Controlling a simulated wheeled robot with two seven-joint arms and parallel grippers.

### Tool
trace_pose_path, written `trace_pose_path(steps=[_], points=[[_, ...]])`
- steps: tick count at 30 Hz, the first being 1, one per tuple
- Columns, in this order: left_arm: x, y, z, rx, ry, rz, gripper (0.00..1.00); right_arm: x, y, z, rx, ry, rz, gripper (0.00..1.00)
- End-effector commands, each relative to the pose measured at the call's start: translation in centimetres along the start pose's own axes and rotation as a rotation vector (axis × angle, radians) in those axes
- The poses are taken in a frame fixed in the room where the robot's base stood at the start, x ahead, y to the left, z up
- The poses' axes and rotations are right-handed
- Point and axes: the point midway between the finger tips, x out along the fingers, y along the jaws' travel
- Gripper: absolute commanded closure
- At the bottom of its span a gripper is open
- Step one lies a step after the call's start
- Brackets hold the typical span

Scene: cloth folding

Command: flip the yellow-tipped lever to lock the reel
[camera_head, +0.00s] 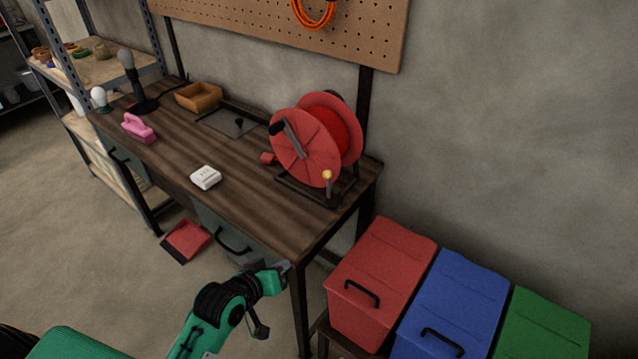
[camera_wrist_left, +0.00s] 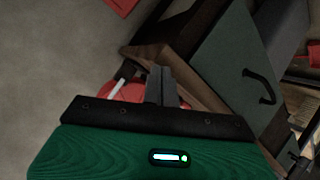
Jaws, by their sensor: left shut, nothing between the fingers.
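The red cable reel (camera_head: 305,150) stands in a dark frame on the near right end of the wooden workbench (camera_head: 185,155). The yellow-tipped lever (camera_head: 327,176) stands roughly upright low at the reel's front, its yellow tip at the top. My left gripper (camera_head: 286,268) is shut and empty, below and in front of the bench's near corner, apart from the lever. In the left wrist view its shut fingers (camera_wrist_left: 161,86) partly cover a red round part of the reel (camera_wrist_left: 132,92); the yellow tip cannot be made out there. My right gripper is out of view.
The bench edge and a dark leg (camera_head: 300,312) are close to my left gripper. Red (camera_head: 382,275), blue (camera_head: 455,305) and green (camera_head: 540,325) bins stand at the right. A white box (camera_head: 205,177) and a pink brush (camera_head: 138,128) lie on the bench.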

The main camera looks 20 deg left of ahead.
Motion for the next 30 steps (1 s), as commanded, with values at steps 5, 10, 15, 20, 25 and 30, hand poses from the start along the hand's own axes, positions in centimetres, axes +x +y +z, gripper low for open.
trace_pose_path(steps=[5, 10, 15, 20, 25, 30], points=[[0.1, 2.5, -8.2, -0.195, 0.24, 0.176, 1.0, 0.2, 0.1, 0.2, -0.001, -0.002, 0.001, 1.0], [-1.2, 4.2, -13.5, -0.336, 0.387, 0.319, 1.0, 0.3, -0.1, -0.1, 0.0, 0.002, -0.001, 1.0], [-2.0, 4.8, -15.8, -0.399, 0.449, 0.387, 1.0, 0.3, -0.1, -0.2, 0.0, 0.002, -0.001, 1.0], [-2.1, 4.8, -16.1, -0.41, 0.456, 0.398, 1.0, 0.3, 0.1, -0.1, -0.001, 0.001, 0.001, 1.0], [-2.1, 4.8, -16.0, -0.409, 0.455, 0.396, 1.0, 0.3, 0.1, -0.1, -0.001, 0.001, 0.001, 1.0], [-1.7, 5.0, -16.4, -0.408, 0.455, 0.396, 1.0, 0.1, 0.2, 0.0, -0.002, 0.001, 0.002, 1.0]])
